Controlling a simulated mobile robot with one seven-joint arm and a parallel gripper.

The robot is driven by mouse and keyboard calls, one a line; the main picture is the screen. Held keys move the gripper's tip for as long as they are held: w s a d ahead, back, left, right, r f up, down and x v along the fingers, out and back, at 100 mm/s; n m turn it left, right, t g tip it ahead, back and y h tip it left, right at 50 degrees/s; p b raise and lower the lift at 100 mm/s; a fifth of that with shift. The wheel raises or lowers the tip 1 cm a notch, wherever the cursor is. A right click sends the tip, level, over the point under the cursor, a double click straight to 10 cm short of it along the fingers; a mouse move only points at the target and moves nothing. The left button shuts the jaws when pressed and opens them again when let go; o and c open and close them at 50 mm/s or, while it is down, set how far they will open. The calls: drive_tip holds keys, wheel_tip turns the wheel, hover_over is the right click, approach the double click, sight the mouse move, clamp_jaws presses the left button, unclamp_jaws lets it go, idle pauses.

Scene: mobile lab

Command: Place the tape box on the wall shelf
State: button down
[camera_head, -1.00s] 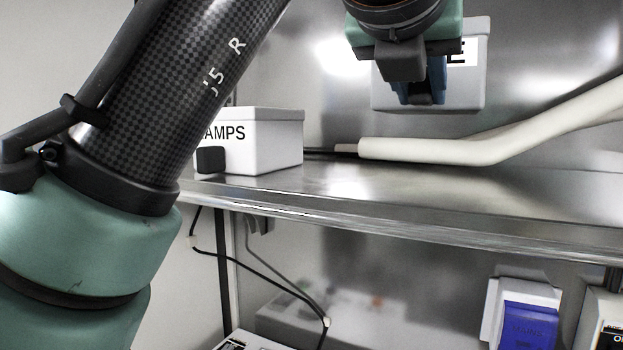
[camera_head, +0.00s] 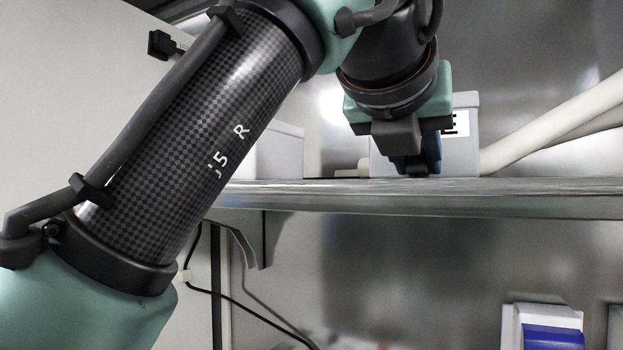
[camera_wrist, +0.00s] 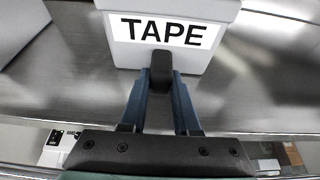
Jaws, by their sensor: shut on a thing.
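The tape box (camera_wrist: 205,57) is a light grey box with a white label reading TAPE in the wrist view. In the head view the tape box (camera_head: 463,150) is partly hidden behind my gripper, at the level of the shelf surface. My gripper (camera_wrist: 160,80) is shut on a dark tab at the front of the box. In the head view my gripper (camera_head: 418,162) is low over the wall shelf (camera_head: 420,200), a metal shelf seen nearly edge-on. Whether the box's bottom touches the shelf cannot be told.
Another light box (camera_head: 278,150) stands on the shelf to the left, partly behind my arm. A white pipe (camera_head: 560,122) slants behind the shelf at right. A bracket (camera_head: 262,238) and cables hang below. A blue and white unit (camera_head: 545,332) is at lower right.

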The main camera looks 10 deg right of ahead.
drive_tip(key=shift+s+r, duration=0.1)
drive_tip(key=shift+r, duration=0.1)
drive_tip(key=shift+f, duration=0.1)
drive_tip(key=c, duration=1.1)
unclamp_jaws()
drive_tip(key=shift+f, duration=0.2)
drive_tip(key=o, duration=0.5)
drive_tip(key=shift+c, duration=0.2)
drive_tip(key=shift+r, duration=0.25)
drive_tip(key=b+v, duration=0.2)
drive_tip(key=v, duration=1)
drive_tip(key=shift+b, duration=0.4)
drive_tip(key=shift+a+f, duration=0.1)
drive_tip(key=shift+f, duration=0.05)
